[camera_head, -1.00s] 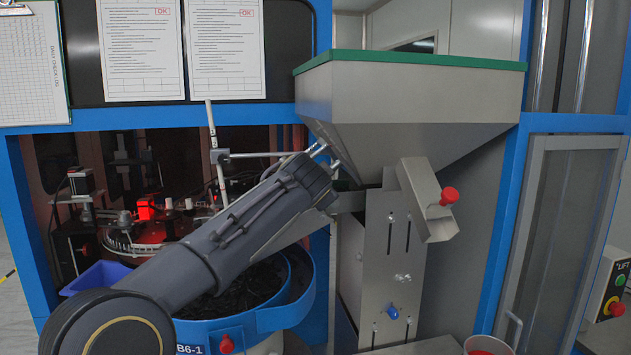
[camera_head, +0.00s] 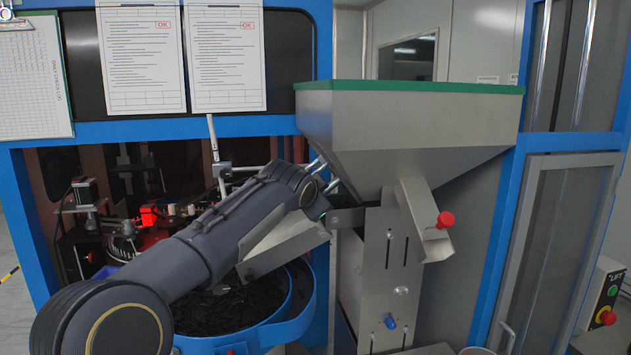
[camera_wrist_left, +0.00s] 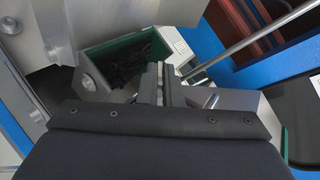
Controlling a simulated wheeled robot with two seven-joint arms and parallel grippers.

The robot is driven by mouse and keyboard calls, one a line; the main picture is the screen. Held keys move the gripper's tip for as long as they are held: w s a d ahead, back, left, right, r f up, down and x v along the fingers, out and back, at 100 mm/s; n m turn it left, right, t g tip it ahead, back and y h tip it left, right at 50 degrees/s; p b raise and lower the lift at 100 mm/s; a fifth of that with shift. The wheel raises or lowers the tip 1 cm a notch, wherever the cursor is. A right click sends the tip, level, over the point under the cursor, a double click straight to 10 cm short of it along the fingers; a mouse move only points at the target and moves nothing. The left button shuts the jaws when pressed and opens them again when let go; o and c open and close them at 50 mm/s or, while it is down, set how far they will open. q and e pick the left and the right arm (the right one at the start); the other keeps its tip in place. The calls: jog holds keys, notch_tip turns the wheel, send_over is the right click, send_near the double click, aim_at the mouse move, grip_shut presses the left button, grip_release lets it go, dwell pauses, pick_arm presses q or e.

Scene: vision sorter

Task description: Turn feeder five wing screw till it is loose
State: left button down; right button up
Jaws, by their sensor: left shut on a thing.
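My left gripper (camera_head: 324,174) reaches in from the left to the underside of the hopper in the head view. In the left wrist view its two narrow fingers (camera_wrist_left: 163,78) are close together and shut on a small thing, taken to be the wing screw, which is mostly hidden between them. The steel hopper (camera_head: 415,130) with a green rim stands right of the gripper. A red knob (camera_head: 445,220) sits on its chute and a blue knob (camera_head: 390,321) lower on the stand. My right gripper is out of view.
A blue-rimmed bowl (camera_head: 303,310) of dark parts lies under my left arm. A slanted steel plate (camera_head: 283,246) is close beneath the wrist. Blue frame posts (camera_head: 505,220) and a glazed door stand right. In the wrist view a metal rod (camera_wrist_left: 250,47) runs near the fingers.

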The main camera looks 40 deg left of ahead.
pick_arm(q)
jog(key=shift+a+r+h+p, duration=0.2)
jog(key=shift+r+h+p, duration=0.2)
jog(key=shift+h, duration=0.2)
jog(key=shift+a+f+m+g+h, duration=0.1)
jog(key=shift+m+g+h, duration=0.2)
jog(key=shift+g+h, duration=0.15)
jog(key=m+g+h, duration=0.1)
jog(key=h, duration=0.1)
jog(key=shift+w+a+f+h, duration=0.1)
jog(key=shift+h, duration=0.25)
jog(key=shift+a+m+g+h, duration=0.15)
jog(key=shift+m+g+h, duration=0.4)
jog(key=shift+h, duration=0.95)
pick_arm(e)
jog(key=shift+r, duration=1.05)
pick_arm(q)
jog(key=shift+g+h, duration=0.3)
jog(key=c, duration=1.6)
grip_release()
